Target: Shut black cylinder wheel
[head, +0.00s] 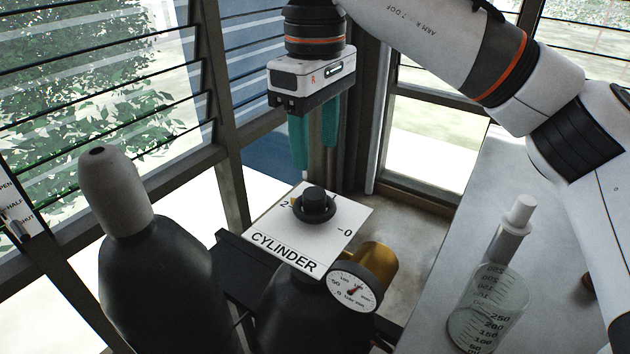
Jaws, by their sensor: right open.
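The black wheel (314,205) is a small round knob on top of the white plate (285,250) marked CYLINDER, with 2 and 0 marks beside it. Below the plate is the black cylinder (296,320), with a brass fitting (376,265) and a round dial gauge (353,289) at its right. My right gripper (314,150) hangs above the wheel, with its teal fingers pointing down. Its fingers are apart and empty, and a gap shows between the fingertips and the wheel. My left gripper is not in view.
A second black cylinder (160,285) with a pale grey cap (110,190) stands at the left. A glass flask (487,310) with a stopper stands on the pale bench (455,235) at the right. Louvred windows (100,90) are behind. A sign with OPEN, HALF and SHUT (14,210) is at the left edge.

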